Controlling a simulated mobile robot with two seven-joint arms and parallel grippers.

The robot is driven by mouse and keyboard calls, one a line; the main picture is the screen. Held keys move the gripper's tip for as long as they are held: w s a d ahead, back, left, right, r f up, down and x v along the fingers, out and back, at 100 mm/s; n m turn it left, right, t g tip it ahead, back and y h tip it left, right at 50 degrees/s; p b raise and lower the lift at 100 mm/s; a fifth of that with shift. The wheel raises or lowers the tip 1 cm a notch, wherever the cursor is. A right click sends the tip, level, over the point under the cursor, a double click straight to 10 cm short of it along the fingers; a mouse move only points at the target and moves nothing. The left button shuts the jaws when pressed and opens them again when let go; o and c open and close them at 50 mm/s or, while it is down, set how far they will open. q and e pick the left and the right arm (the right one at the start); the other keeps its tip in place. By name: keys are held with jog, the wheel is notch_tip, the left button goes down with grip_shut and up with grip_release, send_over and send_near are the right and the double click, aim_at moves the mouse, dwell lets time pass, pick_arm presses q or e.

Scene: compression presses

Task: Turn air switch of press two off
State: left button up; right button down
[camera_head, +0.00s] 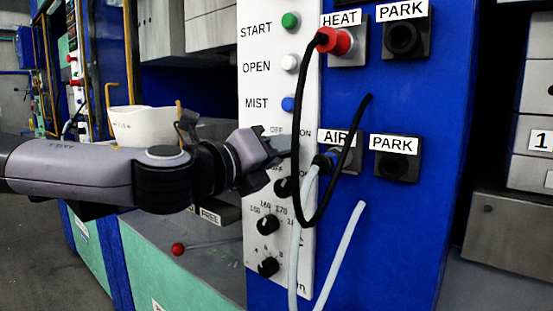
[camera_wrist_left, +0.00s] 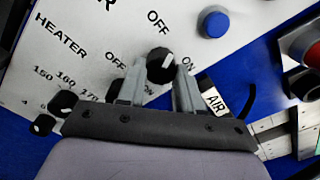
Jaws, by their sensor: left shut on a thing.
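The white control panel (camera_head: 255,90) of the press stands in the middle of the head view. My left gripper (camera_head: 279,147) reaches it from the left, at the OFF/ON labels below the MIST button. In the left wrist view, my left gripper (camera_wrist_left: 159,78) is shut on a black round knob (camera_wrist_left: 160,62), with one finger on each side. This knob, the air switch, has OFF above it and ON to its right. A white mark shows on its face; its exact direction is hard to tell. In the head view the gripper hides the knob. My right gripper is not in view.
A black cable (camera_head: 301,120) hangs from the red HEAT plug (camera_head: 335,41), close to the gripper. A pale hose (camera_head: 296,250) runs down from the AIR socket (camera_head: 345,158). The heater knob (camera_wrist_left: 116,89) sits just below the left finger. A white container (camera_head: 143,125) stands behind my arm.

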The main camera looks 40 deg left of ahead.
pick_arm(q)
jog(key=shift+n, duration=0.6)
jog(key=o, duration=1)
jog(key=shift+o, duration=0.2)
jog(key=s+b, duration=0.1)
jog(key=s, duration=0.6)
jog(key=shift+a+b, duration=0.3)
